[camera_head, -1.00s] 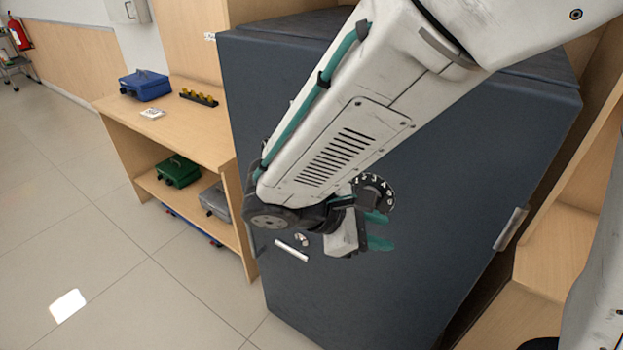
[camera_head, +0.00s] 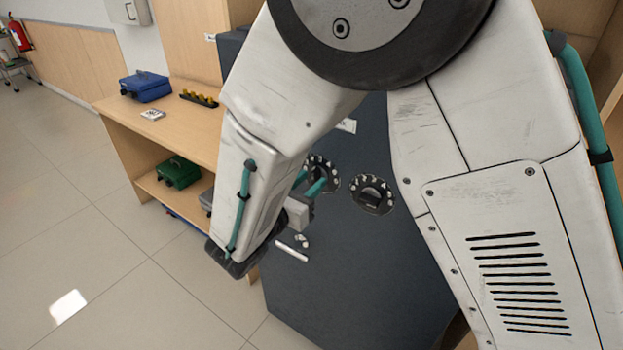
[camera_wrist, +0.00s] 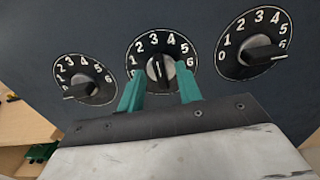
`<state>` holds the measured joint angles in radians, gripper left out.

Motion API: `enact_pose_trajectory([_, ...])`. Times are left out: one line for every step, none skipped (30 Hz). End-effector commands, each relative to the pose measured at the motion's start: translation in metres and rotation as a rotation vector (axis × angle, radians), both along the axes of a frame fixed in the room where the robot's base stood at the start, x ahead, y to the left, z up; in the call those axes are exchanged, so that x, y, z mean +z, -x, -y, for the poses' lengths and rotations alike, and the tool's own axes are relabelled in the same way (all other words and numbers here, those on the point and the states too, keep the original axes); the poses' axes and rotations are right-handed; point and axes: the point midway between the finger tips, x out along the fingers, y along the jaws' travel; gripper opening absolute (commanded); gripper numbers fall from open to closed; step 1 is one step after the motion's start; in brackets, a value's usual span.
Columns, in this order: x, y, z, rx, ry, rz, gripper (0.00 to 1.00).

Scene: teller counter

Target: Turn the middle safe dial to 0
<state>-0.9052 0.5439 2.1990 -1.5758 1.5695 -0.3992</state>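The middle dial (camera_wrist: 178,55) is a black disc with white numbers on the dark safe (camera_wrist: 115,18). Its knob stands nearly upright, toward about 3. The left dial (camera_wrist: 85,65) has its knob turned left, near 0. The right dial (camera_wrist: 250,38) has its knob turned right, near 6. My gripper (camera_wrist: 160,90) is open and empty, its teal fingertips apart at the lower left and lower right of the middle dial. Whether they touch it I cannot tell. In the head view my gripper (camera_head: 311,185) is in front of a partly hidden dial.
The safe (camera_head: 330,285) has a white handle bar (camera_head: 291,252) below the dials. A wooden shelf unit (camera_head: 130,125) at left holds a blue box (camera_head: 145,86) and a green box (camera_head: 178,172). The floor at left is clear.

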Motion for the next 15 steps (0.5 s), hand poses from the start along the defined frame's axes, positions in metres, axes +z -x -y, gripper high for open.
enact_pose_trajectory([-0.0001,-0.0041,0.0039,-0.003,-0.001,-0.001,0.35])
enact_pose_trajectory([-0.0001,-0.0057,0.0051,-0.002,-0.001,-0.001,0.35])
enact_pose_trajectory([-0.0001,-0.0075,0.0065,-0.002,-0.001,-0.001,0.35])
enact_pose_trajectory([0.0000,-0.0085,0.0073,-0.001,0.000,0.000,0.35])
enact_pose_trajectory([0.0000,-0.0094,0.0078,-0.001,0.000,0.000,0.35])
enact_pose_trajectory([0.0000,-0.0099,0.0082,-0.001,0.000,0.000,0.35])
enact_pose_trajectory([0.0000,-0.0102,0.0084,-0.001,0.000,0.000,0.35])
enact_pose_trajectory([0.0000,-0.0102,0.0084,-0.001,0.000,0.000,0.35])
enact_pose_trajectory([0.0000,-0.0102,0.0083,0.000,0.000,0.000,0.35])
enact_pose_trajectory([0.0000,-0.0101,0.0082,0.000,0.000,0.000,0.35])
enact_pose_trajectory([0.0000,-0.0100,0.0082,0.000,0.000,0.000,0.35])
enact_pose_trajectory([0.0000,-0.0100,0.0082,0.000,0.000,0.000,0.35])
enact_pose_trajectory([0.0000,-0.0099,0.0081,0.000,-0.001,0.000,0.29])
enact_pose_trajectory([0.0000,-0.0099,0.0079,0.000,-0.001,0.000,0.21])
enact_pose_trajectory([0.0000,-0.0098,0.0079,0.000,-0.001,0.000,0.10])
